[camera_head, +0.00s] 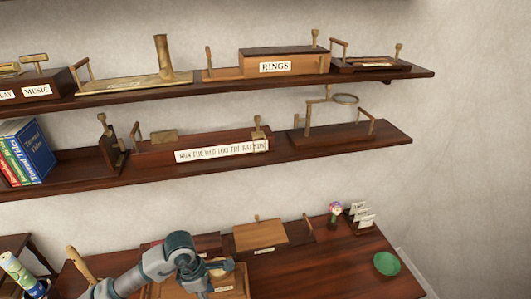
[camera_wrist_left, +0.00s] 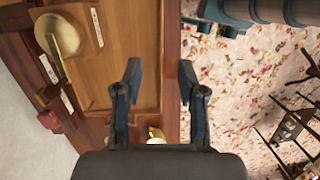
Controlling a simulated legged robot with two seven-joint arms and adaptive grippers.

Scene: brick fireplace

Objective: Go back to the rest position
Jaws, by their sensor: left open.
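My left arm comes in from the lower left in the head view. Its gripper (camera_head: 226,266) is over the front part of the dark wooden table (camera_head: 330,265), close to a light wooden box (camera_head: 222,291). In the left wrist view the two fingers of my left gripper (camera_wrist_left: 160,82) are spread apart with nothing between them. They are over the table's edge, with a wooden tray (camera_wrist_left: 128,30) on one side and a floral carpet (camera_wrist_left: 235,75) on the other. My right gripper is in neither view.
Two wall shelves hold the RINGS box (camera_head: 275,67), a long labelled box (camera_head: 215,150) and several books (camera_head: 30,150). On the table are a green dish (camera_head: 387,263), a small flower (camera_head: 335,210) and a card holder (camera_head: 361,217). The table's right part is mostly clear.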

